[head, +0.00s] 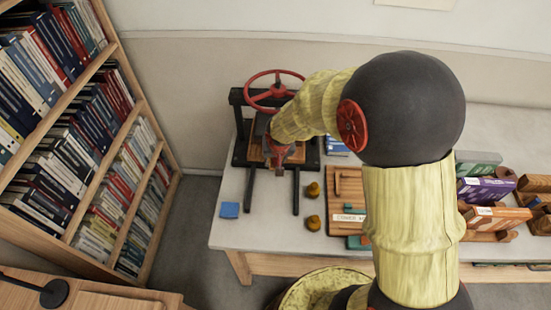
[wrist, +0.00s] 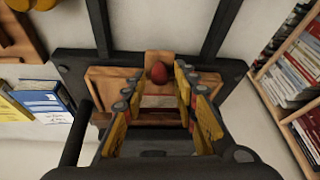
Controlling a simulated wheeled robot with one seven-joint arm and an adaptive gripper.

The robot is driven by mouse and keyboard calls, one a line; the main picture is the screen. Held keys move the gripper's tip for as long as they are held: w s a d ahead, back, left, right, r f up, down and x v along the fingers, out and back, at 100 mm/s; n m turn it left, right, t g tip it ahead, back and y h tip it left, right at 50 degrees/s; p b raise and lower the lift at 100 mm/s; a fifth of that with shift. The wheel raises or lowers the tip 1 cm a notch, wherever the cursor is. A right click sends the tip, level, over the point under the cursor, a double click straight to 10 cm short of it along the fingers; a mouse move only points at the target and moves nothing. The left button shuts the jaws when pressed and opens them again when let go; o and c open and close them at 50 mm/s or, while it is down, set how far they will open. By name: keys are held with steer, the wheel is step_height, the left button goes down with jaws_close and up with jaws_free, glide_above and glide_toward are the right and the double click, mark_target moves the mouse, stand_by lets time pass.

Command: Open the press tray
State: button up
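The book press (head: 311,152) stands at the back left of the table, a dark frame with a red handwheel (head: 272,91) on top. Its wooden tray (wrist: 104,82) sits inside the frame, and two dark rails run out bare from it. A red knob (wrist: 158,73) is on the wooden block at the tray's edge. My gripper (wrist: 158,83) is open, its yellow fingers on either side of the knob with a gap to each. In the head view my gripper (head: 277,155) is over the press front and hides the knob; its fingertips are unclear there.
A blue block (head: 229,210) lies left of the rails. Boxes (head: 485,190) lie farther right. A bookcase (head: 90,150) stands left across a floor gap.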

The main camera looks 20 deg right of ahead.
steer(key=c, duration=0.6)
jaws_close()
